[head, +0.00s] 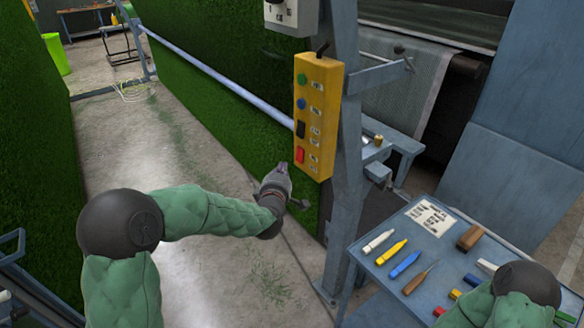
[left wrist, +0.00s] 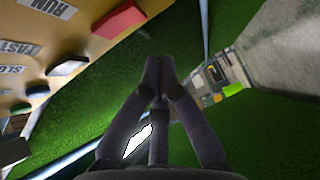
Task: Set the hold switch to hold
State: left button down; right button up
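The yellow control box (head: 318,140) hangs on a blue-grey post. Its face has a green button (head: 302,79), a blue button (head: 302,104), a black rocker (head: 300,129) and a red rocker (head: 300,155) at the bottom. In the left wrist view, the red rocker (left wrist: 119,20) is near a RUN label (left wrist: 54,8), and the black rocker (left wrist: 67,68) is near FAST and SLOW labels. I cannot read the word HOLD. My left gripper (head: 283,167) is shut and empty, with its tips (left wrist: 159,62) just below left of the red rocker, apart from it. My right gripper is out of view.
A green turf wall (head: 200,95) with a pale rail (head: 215,75) runs behind the box. A blue-grey tray table (head: 440,245) at lower right holds several markers, a tool and a card. My right arm is over its front. Concrete floor lies open at left.

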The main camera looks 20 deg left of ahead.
aim_at(300, 155)
pick_arm(q)
jog(key=shift+w+d+f, duration=0.25)
jog(key=shift+w+d, duration=0.95)
jog(key=shift+w, duration=0.1)
